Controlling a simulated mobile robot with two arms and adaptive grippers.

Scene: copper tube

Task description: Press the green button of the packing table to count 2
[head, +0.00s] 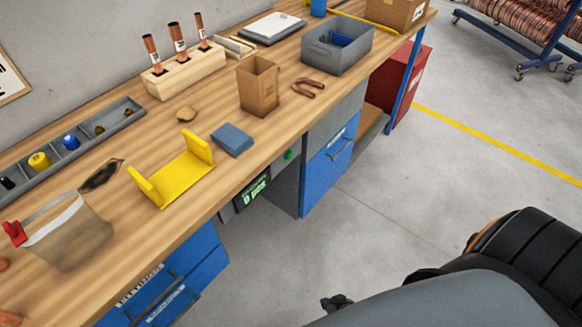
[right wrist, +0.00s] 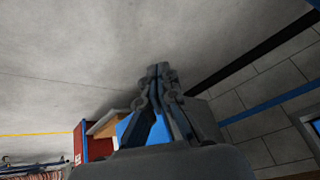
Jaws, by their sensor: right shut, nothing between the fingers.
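The packing table (head: 225,120) runs across the head view. Its green button (head: 289,154) sits on the grey front panel below the table's edge. A dark display (head: 252,192) with green characters, which looks like "0 pcs", is left of the button. My right gripper (head: 337,302) shows small at the bottom of the head view, over the floor, well apart from the button. In the right wrist view its fingers (right wrist: 159,72) are shut together and empty. My left gripper is not in view.
Blue drawers (head: 328,168) stand right of the button, with another blue drawer unit (head: 175,285) to the left. A yellow holder (head: 175,180), a blue block (head: 232,139) and a cardboard box (head: 259,86) stand on the table. Open floor (head: 390,215) lies between my arm and the table.

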